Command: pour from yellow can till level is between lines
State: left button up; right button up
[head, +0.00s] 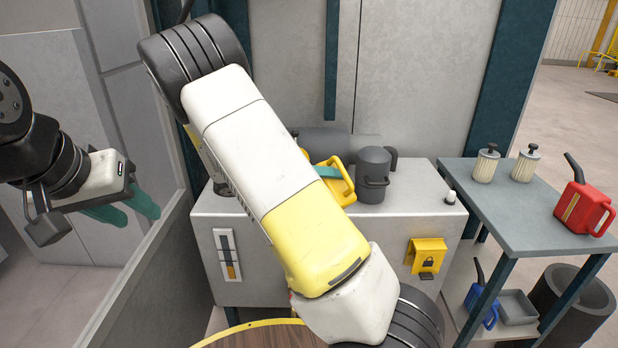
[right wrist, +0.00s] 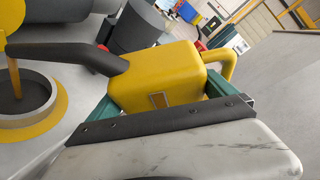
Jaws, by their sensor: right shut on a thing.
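The yellow can (right wrist: 155,75) is held between the teal fingers of my right gripper (right wrist: 165,88). Its black spout (right wrist: 80,54) points left, over a round filler opening (right wrist: 28,105) with a yellow ring. A thin amber strip (right wrist: 14,80), like a stream of liquid, runs from near the spout tip into the opening. In the head view the can (head: 343,180) is mostly behind my right arm. The level gauge (head: 228,256) on the tank front shows amber in its lower part; its lines are too small to read. My left gripper (head: 125,212) is open and empty, far left.
The grey tank (head: 290,220) carries a dark grey canister (head: 373,178) and a yellow lock plate (head: 427,256). The side table (head: 480,190) at right holds a red can (head: 585,208) and two filters. A blue can (head: 482,303) stands on its lower shelf. A wall edge is near my left gripper.

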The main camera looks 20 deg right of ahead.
jog(key=shift+w+a+r+n+h, duration=0.15)
jog(key=shift+w+r+n+h, duration=0.3)
jog(key=shift+n, duration=0.45)
jog(key=shift+f, duration=0.15)
dwell(3.5)
jog(key=shift+s+f+m+y, duration=0.2)
jog(key=shift+s+m+y, duration=0.25)
jog(key=shift+m, duration=0.35)
jog(key=shift+s+d+f+m+t, duration=0.1)
jog(key=shift+d+f+m+t, duration=0.15)
jog(key=shift+m, duration=0.25)
jog(key=m, duration=0.1)
jog(key=m+t+y, duration=0.1)
jog(key=shift+f+m+t+y, duration=0.2)
jog(key=shift+m+t+y, duration=0.1)
jog(key=shift+m, duration=0.1)
jog(key=w+m, duration=0.1)
jog(key=w+m+t, duration=0.1)
jog(key=a+m+t, duration=0.1)
jog(key=shift+w+r+y, duration=0.4)
